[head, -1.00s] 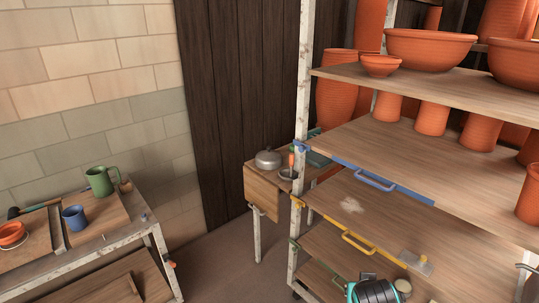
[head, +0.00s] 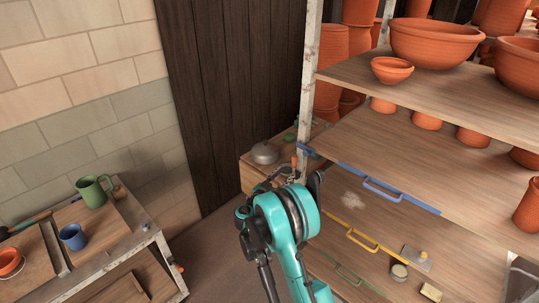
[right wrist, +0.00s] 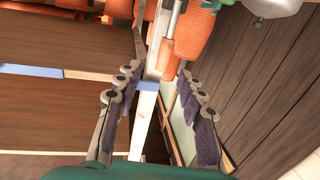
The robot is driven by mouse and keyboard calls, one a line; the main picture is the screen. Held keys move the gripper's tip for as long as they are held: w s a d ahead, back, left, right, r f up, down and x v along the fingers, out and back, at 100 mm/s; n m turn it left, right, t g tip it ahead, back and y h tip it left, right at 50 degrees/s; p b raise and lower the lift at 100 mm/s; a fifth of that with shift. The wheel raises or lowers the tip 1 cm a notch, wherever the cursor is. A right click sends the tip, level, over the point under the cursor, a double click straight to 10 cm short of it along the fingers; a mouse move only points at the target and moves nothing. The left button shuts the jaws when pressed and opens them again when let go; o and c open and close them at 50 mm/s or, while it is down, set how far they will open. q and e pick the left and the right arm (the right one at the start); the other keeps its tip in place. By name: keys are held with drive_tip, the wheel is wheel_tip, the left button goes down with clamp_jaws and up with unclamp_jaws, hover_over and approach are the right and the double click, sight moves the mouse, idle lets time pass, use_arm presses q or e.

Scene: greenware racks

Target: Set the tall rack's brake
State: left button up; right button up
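The tall rack (head: 310,80) stands at the right with a chipped white corner post and wooden shelves. In the right wrist view its post (right wrist: 146,115) shows between the fingers of my right gripper (right wrist: 157,72), which is open with gaps on both sides. I cannot tell how deep the post sits between them. In the head view my teal right arm rises in front of the rack's left side and hides the lower post and much of the gripper. The rack's foot and brake are not visible. My left gripper is not in view.
The rack carries terracotta bowls (head: 432,42) and pots, with a blue handle (head: 382,191) and a yellow handle (head: 362,240) along its shelves. A small table with a lidded pot (head: 264,153) stands behind. A low cart with a green mug (head: 92,191) is at left.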

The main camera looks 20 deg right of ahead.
sight(293, 162)
drive_tip(key=x, duration=0.7)
drive_tip(key=shift+w+d+r, duration=0.1)
drive_tip(key=shift+w+r, duration=0.05)
drive_tip(key=shift+w, duration=0.35)
drive_tip(key=shift+b, duration=0.3)
clamp_jaws()
